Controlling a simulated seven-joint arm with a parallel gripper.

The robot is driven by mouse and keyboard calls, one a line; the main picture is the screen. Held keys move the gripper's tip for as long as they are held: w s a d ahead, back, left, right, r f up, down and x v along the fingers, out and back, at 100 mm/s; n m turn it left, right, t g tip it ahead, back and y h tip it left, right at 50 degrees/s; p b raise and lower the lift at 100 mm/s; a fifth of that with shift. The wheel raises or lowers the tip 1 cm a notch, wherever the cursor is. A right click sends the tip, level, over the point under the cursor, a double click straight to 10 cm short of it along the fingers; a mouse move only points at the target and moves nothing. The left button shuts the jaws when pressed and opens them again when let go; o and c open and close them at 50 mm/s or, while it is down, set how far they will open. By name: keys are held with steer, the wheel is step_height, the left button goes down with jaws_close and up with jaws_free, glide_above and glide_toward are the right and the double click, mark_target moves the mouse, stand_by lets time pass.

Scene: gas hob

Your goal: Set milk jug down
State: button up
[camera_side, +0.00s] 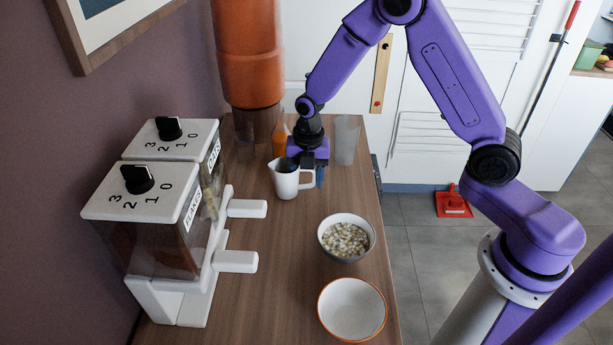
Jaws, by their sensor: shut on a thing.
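A small white milk jug (285,183) is near the far end of the wooden counter. My gripper (308,167) reaches down from above and is shut on the jug at its handle side, on the right. The jug looks upright. I cannot tell whether its base touches the counter. The gripper's fingertips are partly hidden behind the jug and its handle.
A bowl of cereal (346,238) and an empty orange-rimmed bowl (352,310) stand nearer. White dispensers (150,210) line the left. A clear glass (346,140), an orange bottle (280,140) and a tall orange container (250,60) stand behind. The counter (295,235) is bare mid-way.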

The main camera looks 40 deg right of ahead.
steer(key=shift+f, duration=0.1)
steer(key=o, duration=1.4)
steer(key=r, duration=1.2)
steer(key=shift+s+d+r, duration=0.15)
steer(key=shift+s, duration=0.05)
steer(key=s+a+r+m, duration=0.1)
steer(key=s+r+m, duration=0.15)
steer(key=s, duration=0.45)
steer(key=s+a+r+m, duration=0.15)
steer(key=s+m, duration=0.25)
steer(key=s, duration=0.4)
steer(key=shift+s+d+f+m, duration=0.1)
steer(key=shift+s+d+m, duration=0.95)
steer(key=shift+s, duration=1.6)
steer(key=shift+s+d+f+m, duration=0.1)
steer(key=shift+s+d+m, duration=0.45)
steer(key=shift+s+m, duration=1.55)
steer(key=shift+s+d+f+m, duration=0.1)
steer(key=shift+s+d+m, duration=0.7)
steer(key=shift+s, duration=2.35)
